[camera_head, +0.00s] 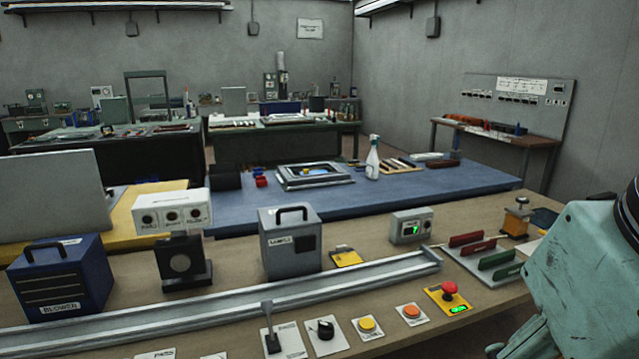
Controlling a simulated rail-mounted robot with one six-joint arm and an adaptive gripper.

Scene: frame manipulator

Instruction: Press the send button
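Several controls line the front edge of the wooden bench (480,305). From left to right they are a lever switch (270,330), a black knob (325,330), a yellow button (367,324), an orange button (411,311) and a red mushroom button (449,289) on a yellow plate with a small green display. Their labels are too small to read, so I cannot tell which is the send button. Part of my teal arm fills the right edge, beside the bench's right end.
A long metal rail (230,302) runs behind the controls. Behind it stand a blue blower box (62,280), a grey handled box (290,242) and a small grey box with a green display (411,225). Red and green handled blocks (490,250) stand at right, near my arm.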

